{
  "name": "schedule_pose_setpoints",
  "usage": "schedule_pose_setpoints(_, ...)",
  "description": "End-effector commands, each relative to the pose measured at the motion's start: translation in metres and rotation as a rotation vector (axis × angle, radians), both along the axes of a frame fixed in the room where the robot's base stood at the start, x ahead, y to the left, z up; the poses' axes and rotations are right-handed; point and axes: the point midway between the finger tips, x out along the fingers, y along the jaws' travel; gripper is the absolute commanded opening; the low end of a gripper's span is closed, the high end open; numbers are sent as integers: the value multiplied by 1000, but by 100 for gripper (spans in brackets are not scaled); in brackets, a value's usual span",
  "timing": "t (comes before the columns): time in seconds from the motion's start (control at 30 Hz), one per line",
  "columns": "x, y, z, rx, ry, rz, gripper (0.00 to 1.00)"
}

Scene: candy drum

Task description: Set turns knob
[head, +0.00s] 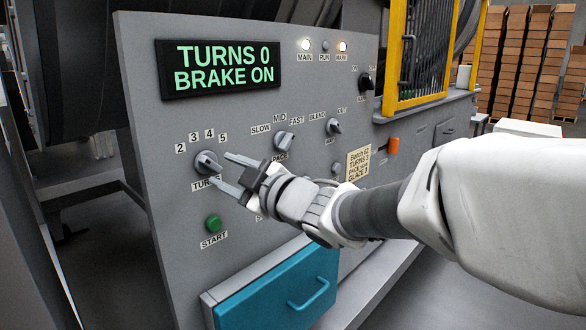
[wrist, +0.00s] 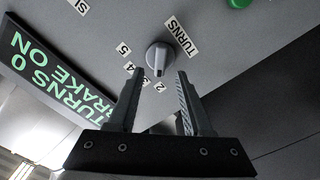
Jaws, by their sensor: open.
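The TURNS knob (head: 207,160) is a grey dial on the left of the grey panel, with numbers 2 to 5 arched above it. It also shows in the wrist view (wrist: 159,57), where its ridge appears to point near the 2. My gripper (head: 220,168) is open and empty, with its fingertips close to the knob. In the wrist view my gripper (wrist: 160,73) has one finger on each side of the knob's line, just short of it; I cannot tell whether they touch it. The display (head: 219,67) reads TURNS 0, BRAKE ON.
A green START button (head: 213,223) sits below the knob. The PACE knob (head: 283,141) and another knob (head: 334,127) are to the right. A batch note (head: 358,164) is behind my wrist. A teal drawer (head: 280,290) juts out below. A yellow-framed guard (head: 420,50) stands at right.

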Motion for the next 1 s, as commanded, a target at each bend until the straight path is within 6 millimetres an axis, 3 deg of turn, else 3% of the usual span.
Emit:
schedule_pose_setpoints(0.1,13,16,-1,1,1,3,50)
schedule_pose_setpoints(0.3,24,29,0,-1,0,1,50)
schedule_pose_setpoints(0.63,27,32,0,-1,1,0,50)
schedule_pose_setpoints(0.67,27,32,0,-1,1,0,48)
schedule_pose_setpoints(0.93,27,32,0,-1,0,-1,0)
schedule_pose_setpoints(1.0,27,31,0,-1,0,-1,0)
